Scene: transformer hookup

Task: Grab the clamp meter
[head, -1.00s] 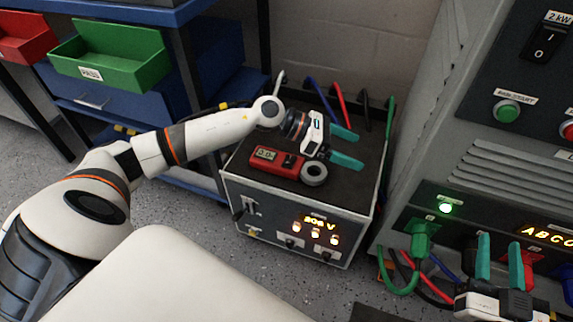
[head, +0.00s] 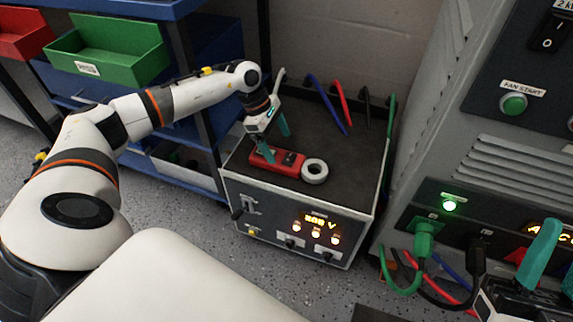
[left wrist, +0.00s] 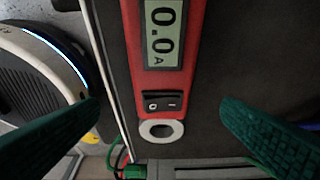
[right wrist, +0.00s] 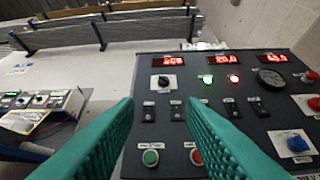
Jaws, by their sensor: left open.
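The clamp meter (head: 292,159) is red with a grey ring and lies flat on the dark top of the power supply box (head: 345,150). My left gripper (head: 275,139) is open and empty just above the meter's body, pointing down. In the left wrist view the meter (left wrist: 196,75) runs between the two spread green fingers, touching neither; its display reads 0.0 A and its ring (left wrist: 162,132) points toward the bottom. In the head view a finger partly hides the meter's display end. My right gripper (right wrist: 159,104) is open and empty in front of a control panel.
Blue, red, black and green cables (head: 342,103) stand along the back of the box. A blue shelf with a green bin (head: 107,55) is at left. The grey cabinet (head: 430,100) with switches and plugged cables rises close on the right.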

